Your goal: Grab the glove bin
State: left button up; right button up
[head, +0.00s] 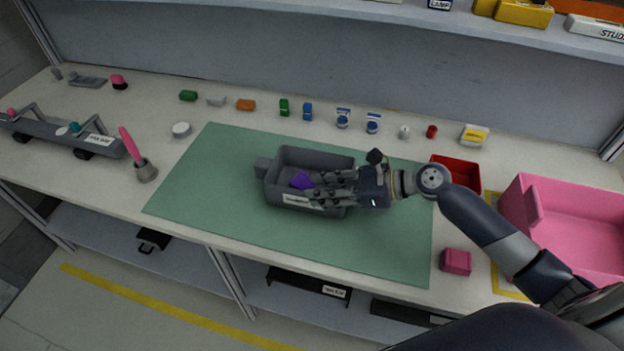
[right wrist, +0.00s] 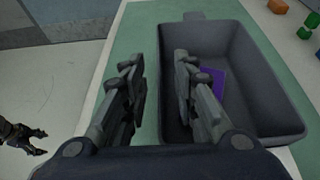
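The glove bin is a dark grey open bin (head: 345,160) on the green mat, with a label on its front and a small purple item (head: 301,180) inside. It also shows in the right wrist view (right wrist: 265,90). My right gripper (head: 308,188) reaches in from the right over the bin's front side. In the right wrist view my right gripper (right wrist: 160,66) has its fingers apart, one outside the bin's long wall and one on the inner side. Contact with the wall is unclear. My left gripper (right wrist: 30,140) appears small at that view's left edge, prongs apart.
A red tray (head: 458,168), a pink bin (head: 575,215) and a dark pink block (head: 456,262) lie to the right. Several small coloured items line the back of the table. A grey carrier (head: 62,135) stands at the left. The mat left of the bin is clear.

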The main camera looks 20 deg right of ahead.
jog(key=x, duration=0.2)
jog(key=p+x, duration=0.1)
jog(key=x, duration=0.1)
jog(key=shift+a+f, duration=0.1)
jog(key=shift+f, duration=0.25)
jog(key=shift+w+a+f, duration=0.1)
jog(key=shift+a, duration=0.05)
grip_shut()
pick_arm(q)
jog(key=shift+w+r, duration=0.6)
jog(key=shift+w, duration=0.1)
jog(key=shift+w, duration=0.1)
